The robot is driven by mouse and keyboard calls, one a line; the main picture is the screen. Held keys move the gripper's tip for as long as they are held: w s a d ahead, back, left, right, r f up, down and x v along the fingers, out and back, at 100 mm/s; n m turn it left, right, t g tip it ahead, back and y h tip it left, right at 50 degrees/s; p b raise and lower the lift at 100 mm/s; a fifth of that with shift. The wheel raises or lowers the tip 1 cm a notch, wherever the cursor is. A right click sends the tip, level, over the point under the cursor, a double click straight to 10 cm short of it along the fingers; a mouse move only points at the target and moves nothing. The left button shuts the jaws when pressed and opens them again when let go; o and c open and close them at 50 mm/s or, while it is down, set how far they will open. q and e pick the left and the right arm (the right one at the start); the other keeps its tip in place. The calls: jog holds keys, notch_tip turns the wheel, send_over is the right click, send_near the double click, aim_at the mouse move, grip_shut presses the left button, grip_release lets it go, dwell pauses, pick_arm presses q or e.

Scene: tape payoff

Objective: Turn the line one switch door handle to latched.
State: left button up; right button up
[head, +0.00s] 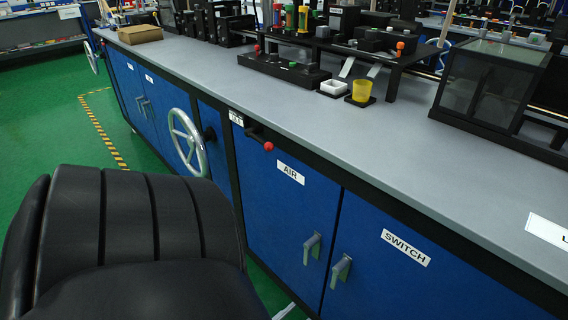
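The blue switch door (405,285) is at the lower right, with a white SWITCH label (405,248). Its grey lever handle (340,270) is near the door's left edge, slanting down to the left. I cannot tell from its angle whether it is latched. The door looks flush with the cabinet front. Neither of my grippers is in view, and nothing covers the handle.
The AIR door (285,215) with a similar handle (312,247) is just left. A black padded seat (120,240) fills the lower left. A handwheel (188,142) and a red-knobbed lever (268,146) stick out from the cabinet. The grey worktop (400,140) overhangs the doors.

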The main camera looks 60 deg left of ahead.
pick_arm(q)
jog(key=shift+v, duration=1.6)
